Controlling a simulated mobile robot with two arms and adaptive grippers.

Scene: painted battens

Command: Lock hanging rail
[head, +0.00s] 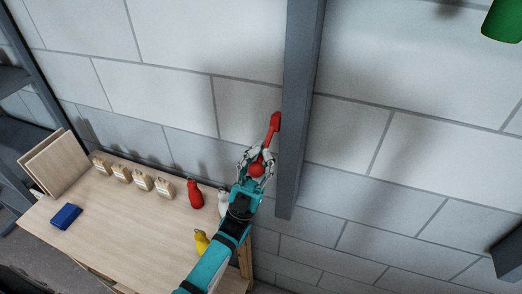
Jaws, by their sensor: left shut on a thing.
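A long grey rail (302,100) hangs in front of the white block wall, and its lower end shows near the table's right side. A red lever (274,123) sits at the rail's left edge and slants down to a round red knob (257,170). My left gripper (257,164) is shut around the knob end, and its fingers partly hide the knob and lower lever. I cannot tell from this view whether the lever's upper end is fixed to the rail. My right gripper is out of view.
A wooden table (130,235) stands below, with a red bottle (195,195), a white bottle (223,203), a yellow bottle (201,241), several beige containers (141,180) and a blue block (66,215). A green object (503,20) is at top right.

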